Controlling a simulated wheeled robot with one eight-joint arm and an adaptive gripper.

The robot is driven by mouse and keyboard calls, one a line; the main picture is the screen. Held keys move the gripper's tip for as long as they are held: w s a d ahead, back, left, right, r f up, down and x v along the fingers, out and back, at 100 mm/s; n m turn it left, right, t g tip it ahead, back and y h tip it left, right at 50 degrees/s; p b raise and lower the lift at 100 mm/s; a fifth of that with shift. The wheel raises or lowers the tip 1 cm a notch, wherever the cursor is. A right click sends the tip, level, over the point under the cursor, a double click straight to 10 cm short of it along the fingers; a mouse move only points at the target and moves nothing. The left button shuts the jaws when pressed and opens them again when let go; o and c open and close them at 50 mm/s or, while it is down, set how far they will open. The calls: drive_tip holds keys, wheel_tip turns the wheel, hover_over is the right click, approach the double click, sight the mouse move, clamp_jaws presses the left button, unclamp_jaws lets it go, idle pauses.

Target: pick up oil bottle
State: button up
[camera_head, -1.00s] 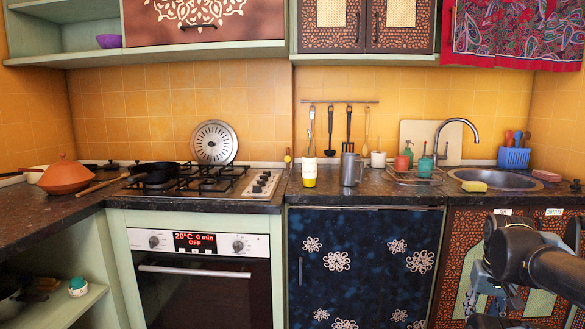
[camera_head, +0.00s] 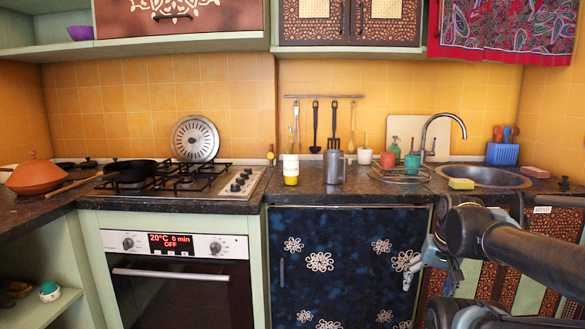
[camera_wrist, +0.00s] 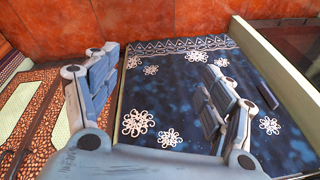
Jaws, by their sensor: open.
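A small bottle (camera_head: 291,168) with a yellow lower part and a pale upper part stands upright on the dark counter, right of the stove; it seems to be the oil bottle. My gripper (camera_head: 420,262) is at the lower right in the head view, in front of the cabinets and below counter height, well apart from the bottle. In the wrist view my gripper (camera_wrist: 162,65) has its fingers spread with nothing between them, facing the dark blue flowered cabinet door (camera_wrist: 185,75). The bottle does not show in the wrist view.
A grey metal mug (camera_head: 333,168) stands close right of the bottle. A dish rack (camera_head: 400,175) and sink (camera_head: 485,178) lie further right. The stove (camera_head: 180,183) with a black pan (camera_head: 128,170) is on the left. The counter's front edge lies between my gripper and the bottle.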

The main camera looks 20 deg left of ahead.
drive_tip(key=w+a+r+m+t+y, duration=0.1)
drive_tip(key=w+a+r+m+y, duration=0.3)
drive_tip(key=w+a+r, duration=0.35)
drive_tip(key=m+t+y, duration=0.5)
drive_tip(key=m+y, duration=0.5)
drive_tip(key=m, duration=0.9)
approach(291, 158)
drive_tip(key=x, duration=0.4)
drive_tip(key=w+x, duration=0.1)
drive_tip(key=x, duration=0.3)
drive_tip(key=w+d+x, duration=0.1)
drive_tip(key=x, duration=0.3)
drive_tip(key=shift+w+a+f, duration=0.1)
drive_tip(key=shift+w+f, duration=0.05)
drive_tip(key=shift+f, duration=0.15)
drive_tip(key=shift+c, duration=0.2)
drive_tip(key=c, duration=1.6)
drive_tip(key=shift+c, duration=0.2)
